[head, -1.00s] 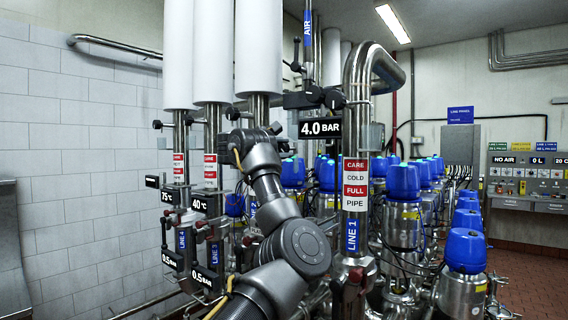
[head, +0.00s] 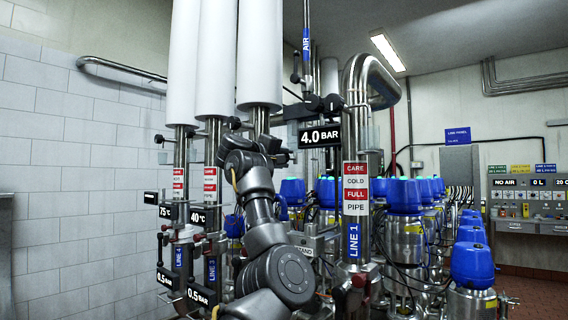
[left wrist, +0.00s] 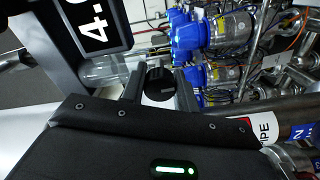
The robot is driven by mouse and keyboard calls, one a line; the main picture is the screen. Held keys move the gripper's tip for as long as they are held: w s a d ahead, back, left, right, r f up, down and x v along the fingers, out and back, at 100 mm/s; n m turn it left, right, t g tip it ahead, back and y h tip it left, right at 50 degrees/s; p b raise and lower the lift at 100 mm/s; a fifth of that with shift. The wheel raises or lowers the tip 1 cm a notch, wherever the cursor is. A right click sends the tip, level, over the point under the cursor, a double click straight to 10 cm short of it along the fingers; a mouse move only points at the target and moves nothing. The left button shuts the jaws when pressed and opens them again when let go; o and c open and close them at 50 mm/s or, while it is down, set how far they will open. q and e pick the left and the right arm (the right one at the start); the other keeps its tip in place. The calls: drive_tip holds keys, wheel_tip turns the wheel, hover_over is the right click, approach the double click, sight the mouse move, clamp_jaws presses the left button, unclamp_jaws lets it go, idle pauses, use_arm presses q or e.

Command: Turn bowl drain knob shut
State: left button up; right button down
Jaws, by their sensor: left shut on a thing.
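A black knob (left wrist: 160,80) with a pale mark sits between the two fingertips of my left gripper (left wrist: 159,92) in the left wrist view. The fingers are on either side of the knob and shut on it. No label naming the knob can be read. The knob cannot be made out there. My right gripper is not in view.
Vertical pipes with white sleeves (head: 260,55) stand behind my left arm. Several blue-capped valves (head: 472,264) crowd the right, with cables among them. A control panel (head: 525,200) is on the far right. The tiled wall side at the left is open.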

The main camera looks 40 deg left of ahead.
use_arm(q)
drive_tip(key=shift+f+m, duration=0.1)
drive_tip(key=shift+m, duration=0.3)
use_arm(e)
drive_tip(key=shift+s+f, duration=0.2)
use_arm(q)
drive_tip(key=o, duration=1)
drive_tip(key=shift+s, duration=0.1)
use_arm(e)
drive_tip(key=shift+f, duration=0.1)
use_arm(q)
drive_tip(key=shift+s+b, duration=0.35)
drive_tip(key=shift+b, duration=0.1)
drive_tip(key=s+b, duration=0.3)
drive_tip(key=s, duration=0.7)
drive_tip(key=shift+d, duration=0.1)
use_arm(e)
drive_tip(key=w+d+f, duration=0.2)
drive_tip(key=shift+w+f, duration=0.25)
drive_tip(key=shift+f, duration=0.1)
